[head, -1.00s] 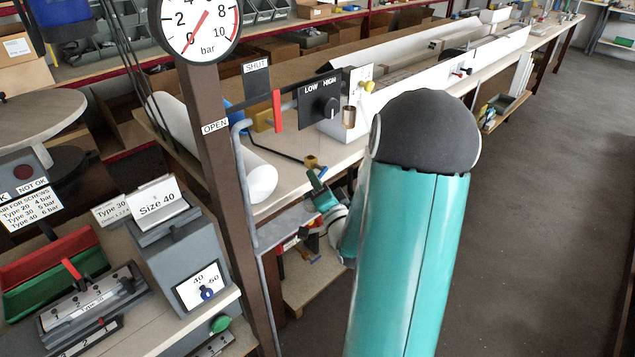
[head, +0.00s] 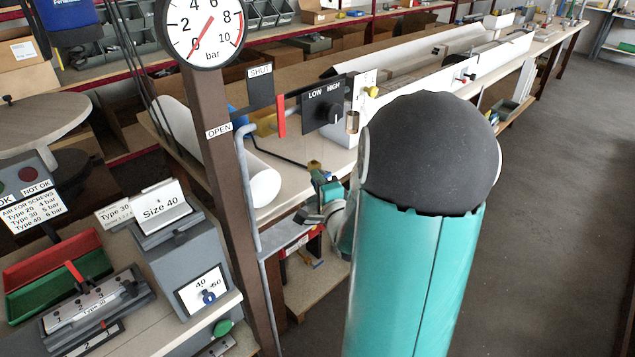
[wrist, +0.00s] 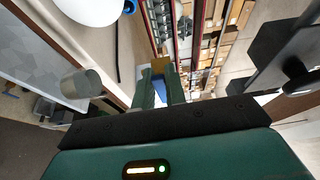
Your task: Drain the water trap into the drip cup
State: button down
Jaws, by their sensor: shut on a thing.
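My gripper (head: 322,183) is low beside the bench edge, left of my arm's large dark joint. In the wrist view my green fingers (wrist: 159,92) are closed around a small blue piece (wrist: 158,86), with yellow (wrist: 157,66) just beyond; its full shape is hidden. A grey metal cylinder (wrist: 82,84) shows left of my fingers in the wrist view. I cannot tell for sure which part is the water trap; no water is visible.
A brown post (head: 215,130) carries a pressure gauge (head: 203,32) reading near zero. A black LOW/HIGH plate (head: 322,103) with a knob and a red lever (head: 281,115) stand above the bench. A white roll (head: 262,187) lies left of my gripper. The floor at right is clear.

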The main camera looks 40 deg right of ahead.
jog(key=shift+f, duration=0.1)
jog(key=c, duration=1.4)
grip_release()
jog(key=shift+c, duration=0.2)
